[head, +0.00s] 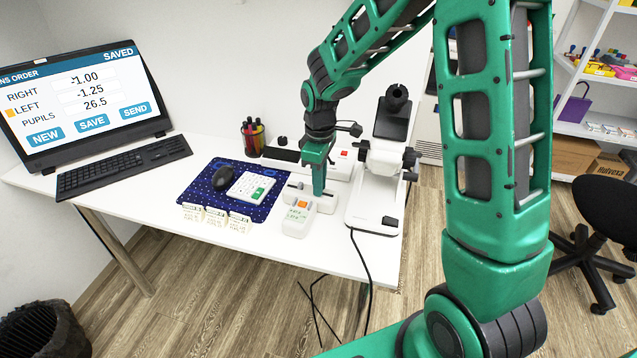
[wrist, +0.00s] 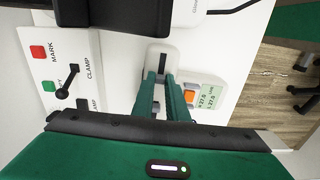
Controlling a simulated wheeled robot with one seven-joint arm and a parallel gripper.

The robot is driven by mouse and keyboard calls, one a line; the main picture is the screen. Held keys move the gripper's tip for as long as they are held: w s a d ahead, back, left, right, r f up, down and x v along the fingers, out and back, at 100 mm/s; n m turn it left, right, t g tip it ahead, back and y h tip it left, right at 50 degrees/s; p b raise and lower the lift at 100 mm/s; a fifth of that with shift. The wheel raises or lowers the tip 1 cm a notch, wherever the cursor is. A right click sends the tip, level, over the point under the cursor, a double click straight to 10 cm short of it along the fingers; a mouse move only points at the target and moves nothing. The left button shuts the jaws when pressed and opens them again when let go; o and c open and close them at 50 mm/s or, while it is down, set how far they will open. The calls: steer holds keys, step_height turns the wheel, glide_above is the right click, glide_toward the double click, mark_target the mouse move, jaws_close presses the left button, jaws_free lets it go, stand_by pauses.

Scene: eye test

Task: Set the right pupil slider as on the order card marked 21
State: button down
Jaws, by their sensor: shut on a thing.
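My gripper (head: 318,191) is lowered onto the right-hand part of a white slider bar (head: 329,204) on the table. In the wrist view its two green fingers (wrist: 161,80) straddle the bar, shut on the right pupil slider, whose knob is mostly hidden between them. A dark slot (wrist: 163,62) in the bar shows beyond the fingertips. The readout (head: 297,216), with an orange button, stands in front; in the wrist view its green display (wrist: 208,99) seems to show 27.0 on both lines. Three order cards (head: 191,212) stand at the table's front; their print is too small to read.
A monitor (head: 84,100) shows RIGHT -1.00, LEFT -1.25, PUPILS 26.5 and SAVED. A blue mat (head: 215,171) holds a mouse and keypad. A clamp box (wrist: 67,75) with red and green buttons lies behind the bar; a white instrument (head: 376,210) stands close on the right.

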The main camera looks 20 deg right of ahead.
steer(key=shift+s+d, duration=0.35)
steer(key=shift+d, duration=0.2)
steer(key=c, duration=1.7)
jaws_free()
steer(key=shift+r, duration=0.1)
step_height(320, 180, up, 11)
steer(key=shift+w+f, duration=0.1)
steer(key=shift+f, duration=0.1)
